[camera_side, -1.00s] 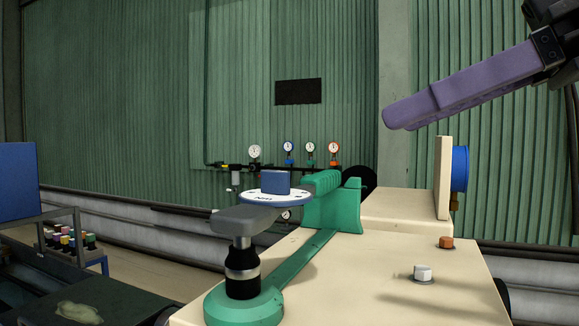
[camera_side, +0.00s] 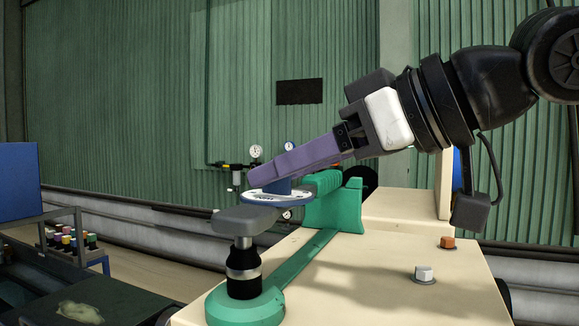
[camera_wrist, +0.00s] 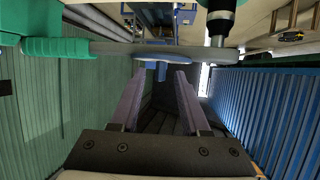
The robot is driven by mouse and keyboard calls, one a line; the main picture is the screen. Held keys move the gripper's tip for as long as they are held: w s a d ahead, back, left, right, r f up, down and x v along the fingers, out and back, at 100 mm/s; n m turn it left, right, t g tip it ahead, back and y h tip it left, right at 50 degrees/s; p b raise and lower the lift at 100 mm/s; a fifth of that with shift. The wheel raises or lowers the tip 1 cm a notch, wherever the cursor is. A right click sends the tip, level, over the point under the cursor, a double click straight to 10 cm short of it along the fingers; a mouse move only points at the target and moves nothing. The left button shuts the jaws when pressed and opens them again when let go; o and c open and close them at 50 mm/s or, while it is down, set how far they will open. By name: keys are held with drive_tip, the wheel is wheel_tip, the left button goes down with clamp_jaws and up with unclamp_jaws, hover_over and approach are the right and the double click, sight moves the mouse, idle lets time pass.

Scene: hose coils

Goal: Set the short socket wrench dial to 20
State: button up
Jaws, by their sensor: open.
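The socket wrench has a grey head (camera_side: 245,221), a black socket (camera_side: 243,277) pointing down and a green handle (camera_side: 325,182). It lies level on a green stand (camera_side: 335,212). On top is a white dial disc (camera_side: 272,200) with a blue knob (camera_side: 284,187); its markings are too small to read. My gripper (camera_side: 264,178) has purple fingers reaching down-left to the knob, and the near finger hides much of it. In the wrist view my gripper (camera_wrist: 157,76) is open, with the blue knob (camera_wrist: 161,72) just ahead, between the fingertips. I cannot tell whether they touch it.
The stand rests on a cream bench (camera_side: 370,270) with an orange bolt (camera_side: 447,242) and a white bolt (camera_side: 423,273). Gauges (camera_side: 255,152) hang on the green wall behind. A rack of coloured items (camera_side: 68,240) stands at left.

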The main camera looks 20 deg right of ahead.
clamp_jaws()
idle(0.3)
drive_tip(key=shift+w+d+n+g+y, duration=0.1)
drive_tip(key=shift+n+g+y, duration=0.2)
drive_tip(key=shift+y, duration=0.1)
drive_tip(key=shift+w+d+n+g+y, duration=0.1)
drive_tip(key=shift+w+n+g+y, duration=0.05)
drive_tip(key=shift+n+g+y, duration=0.55)
drive_tip(key=n+g, duration=0.1)
drive_tip(key=n+g+y, duration=0.2)
drive_tip(key=shift+w+d+f+n, duration=0.1)
drive_tip(key=shift+w+n, duration=0.15)
drive_tip(key=shift+n, duration=0.05)
drive_tip(key=n+g, duration=0.1)
drive_tip(key=n+g+y, duration=0.1)
drive_tip(key=n+g, duration=0.1)
drive_tip(key=shift+w+g, duration=0.2)
drive_tip(key=shift+g, duration=0.1)
drive_tip(key=shift+w+n+g+y, duration=0.1)
drive_tip(key=shift+n+g+y, duration=0.2)
drive_tip(key=shift+n+g, duration=1.3)
drive_tip(key=shift+f+g, duration=0.15)
drive_tip(key=shift+g, duration=0.35)
